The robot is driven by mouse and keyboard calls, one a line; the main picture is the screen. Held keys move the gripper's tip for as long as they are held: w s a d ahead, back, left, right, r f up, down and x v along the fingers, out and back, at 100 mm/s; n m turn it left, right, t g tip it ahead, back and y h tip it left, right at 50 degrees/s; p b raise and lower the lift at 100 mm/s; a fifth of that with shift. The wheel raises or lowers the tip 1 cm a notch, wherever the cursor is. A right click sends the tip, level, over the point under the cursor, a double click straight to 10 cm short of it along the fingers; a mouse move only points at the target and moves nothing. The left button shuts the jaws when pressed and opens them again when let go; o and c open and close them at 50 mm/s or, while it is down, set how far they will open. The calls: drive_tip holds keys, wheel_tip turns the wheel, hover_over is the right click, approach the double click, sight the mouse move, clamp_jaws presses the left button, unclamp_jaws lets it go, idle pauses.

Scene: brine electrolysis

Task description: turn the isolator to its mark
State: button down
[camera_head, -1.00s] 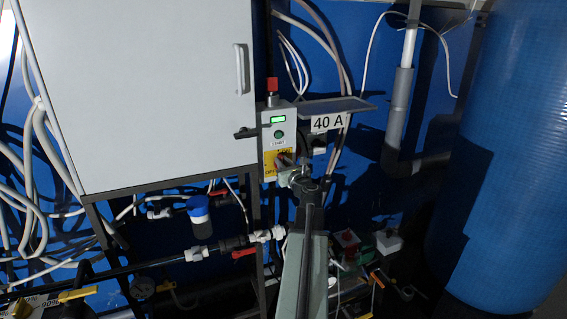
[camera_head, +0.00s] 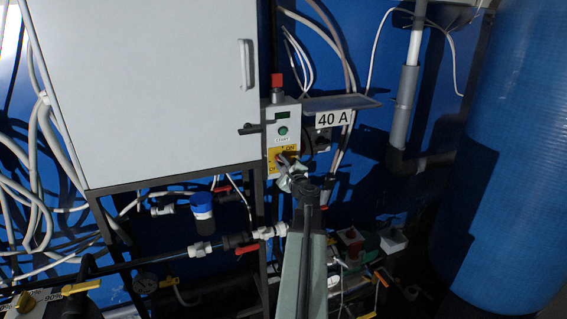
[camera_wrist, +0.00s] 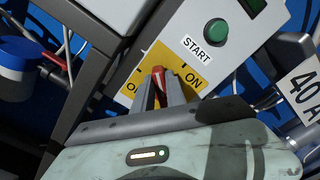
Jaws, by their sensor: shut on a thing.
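The isolator is a red handle (camera_wrist: 158,74) on a yellow plate (camera_wrist: 178,66) with ON at the right; the left mark, partly hidden, begins with O. My gripper (camera_wrist: 160,92) is shut on the handle, one finger on each side. In the wrist view the handle's tip points up, between the two marks. In the head view my gripper (camera_head: 286,170) reaches the yellow plate (camera_head: 291,154) from below and covers most of the handle. ON shows at the plate's upper right there.
A green START button (camera_head: 282,130) and a dark display (camera_head: 283,115) sit above the plate, with a red knob (camera_head: 277,80) on top. A white cabinet (camera_head: 140,90) stands left. A 40 A label (camera_head: 333,118) hangs right. Pipes (camera_head: 190,250) run below.

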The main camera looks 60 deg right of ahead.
drive_tip(key=shift+w+a+f+n+b, duration=0.1)
drive_tip(key=shift+f+n+b, duration=0.2)
drive_tip(key=shift+n, duration=0.95)
drive_tip(key=shift+a+f+n+b, duration=0.1)
drive_tip(key=shift+f+n+b, duration=0.2)
drive_tip(key=shift+n, duration=1)
drive_tip(key=shift+w+a+f+n+b, duration=0.1)
drive_tip(key=shift+f+n+b, duration=0.15)
drive_tip(key=shift+n, duration=1)
drive_tip(key=shift+s+f, duration=0.1)
drive_tip(key=c, duration=1.4)
unclamp_jaws()
drive_tip(key=shift+o, duration=0.2)
